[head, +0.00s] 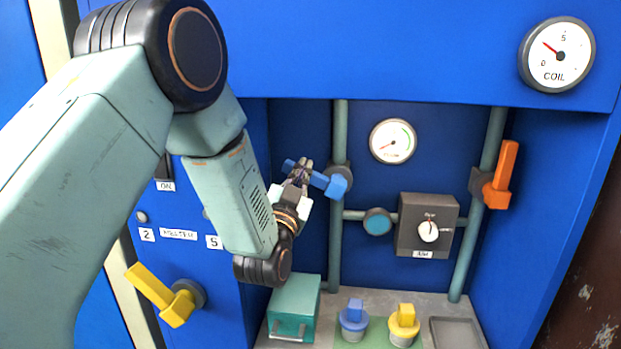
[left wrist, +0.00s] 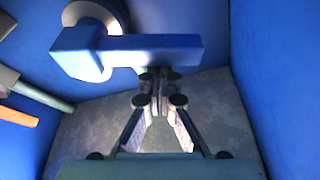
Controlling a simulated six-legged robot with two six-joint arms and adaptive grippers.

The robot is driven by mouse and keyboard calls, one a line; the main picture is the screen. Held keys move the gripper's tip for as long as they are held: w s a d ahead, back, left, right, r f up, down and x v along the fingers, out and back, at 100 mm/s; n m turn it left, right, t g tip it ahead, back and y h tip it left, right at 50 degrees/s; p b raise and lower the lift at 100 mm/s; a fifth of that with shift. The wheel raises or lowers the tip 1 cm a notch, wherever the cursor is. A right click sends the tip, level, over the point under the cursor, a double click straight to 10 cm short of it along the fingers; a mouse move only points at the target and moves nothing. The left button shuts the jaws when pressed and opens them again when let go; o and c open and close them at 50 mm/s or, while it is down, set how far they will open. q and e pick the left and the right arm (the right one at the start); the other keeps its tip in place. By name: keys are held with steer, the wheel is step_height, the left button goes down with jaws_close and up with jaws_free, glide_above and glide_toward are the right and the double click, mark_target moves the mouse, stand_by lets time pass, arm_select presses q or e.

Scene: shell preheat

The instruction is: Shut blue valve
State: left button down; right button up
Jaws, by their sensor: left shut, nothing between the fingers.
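The blue valve (head: 337,186) is on the left vertical pipe in the recess. Its handle lies crosswise to that pipe, sloping slightly. In the left wrist view, the blue handle (left wrist: 160,48) runs across the upper part of the picture. My left gripper (head: 302,172) is shut and empty at the handle's left part and hides some of it. In the left wrist view, its closed fingertips (left wrist: 158,78) are at the handle's lower edge; I cannot tell whether they touch. My right gripper is not in view.
An orange valve handle (head: 502,175) stands along the right pipe. A yellow handle (head: 163,295) sticks out from the left panel. Below are a teal box (head: 295,306), a blue-topped plug (head: 354,319), a yellow-topped plug (head: 404,322) and a grey tray (head: 458,333). The recess walls are close by.

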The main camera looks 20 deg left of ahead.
arm_select(q)
steer(key=f+n+y+b, duration=0.1)
steer(key=n, duration=0.1)
steer(key=a+f+n+b, duration=0.1)
steer(key=f+n+b, duration=0.1)
steer(key=shift+s+a+n+y, duration=0.1)
steer(key=shift+s+n+y, duration=0.05)
steer(key=shift+n+y, duration=0.2)
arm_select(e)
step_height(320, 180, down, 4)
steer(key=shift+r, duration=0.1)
arm_select(q)
steer(key=shift+f, duration=0.25)
